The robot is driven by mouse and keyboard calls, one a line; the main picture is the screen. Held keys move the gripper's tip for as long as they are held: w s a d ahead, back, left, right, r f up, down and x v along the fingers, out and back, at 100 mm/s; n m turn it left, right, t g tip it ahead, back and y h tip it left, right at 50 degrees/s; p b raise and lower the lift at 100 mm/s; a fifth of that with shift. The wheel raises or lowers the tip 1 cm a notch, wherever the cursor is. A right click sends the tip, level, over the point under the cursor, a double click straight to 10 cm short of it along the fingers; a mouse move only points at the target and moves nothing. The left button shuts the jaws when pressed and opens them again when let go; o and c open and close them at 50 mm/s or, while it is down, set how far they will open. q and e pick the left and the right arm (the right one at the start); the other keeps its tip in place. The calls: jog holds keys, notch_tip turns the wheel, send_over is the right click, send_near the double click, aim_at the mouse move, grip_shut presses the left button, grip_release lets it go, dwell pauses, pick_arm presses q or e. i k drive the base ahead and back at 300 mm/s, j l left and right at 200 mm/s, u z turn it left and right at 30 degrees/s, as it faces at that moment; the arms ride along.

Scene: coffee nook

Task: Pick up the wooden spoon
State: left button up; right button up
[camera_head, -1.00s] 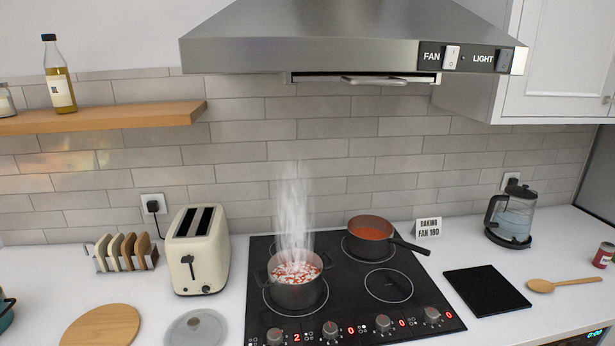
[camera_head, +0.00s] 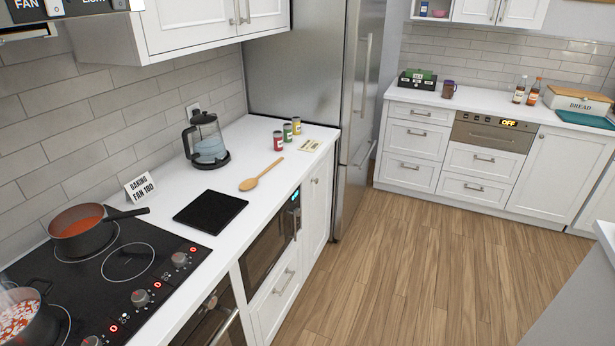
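The wooden spoon (camera_head: 261,175) lies flat on the white counter (camera_head: 226,185), right of the black square mat. Its bowl end points towards the lower left and its handle towards the upper right. Nothing touches it. Neither of my grippers shows in the head view.
The black mat (camera_head: 210,211), the kettle (camera_head: 206,141) and several cans (camera_head: 287,133) stand near the spoon. A pan with red sauce (camera_head: 84,226) and a steaming pot (camera_head: 22,318) sit on the hob (camera_head: 112,283). The wooden floor (camera_head: 405,270) to the right is clear.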

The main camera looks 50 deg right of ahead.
aim_at(248, 183)
jog(key=z, duration=1.3)
jog(key=u, duration=1.7)
jog(key=z, duration=1.7)
jog(key=u, duration=0.7)
jog(key=i+l+u, duration=0.1)
jog(key=l+u, duration=0.25)
jog(key=i+l+u, duration=0.1)
jog(key=u, duration=0.2)
jog(key=l+u, duration=0.35)
jog(key=i+l, duration=0.05)
jog(key=l, duration=0.05)
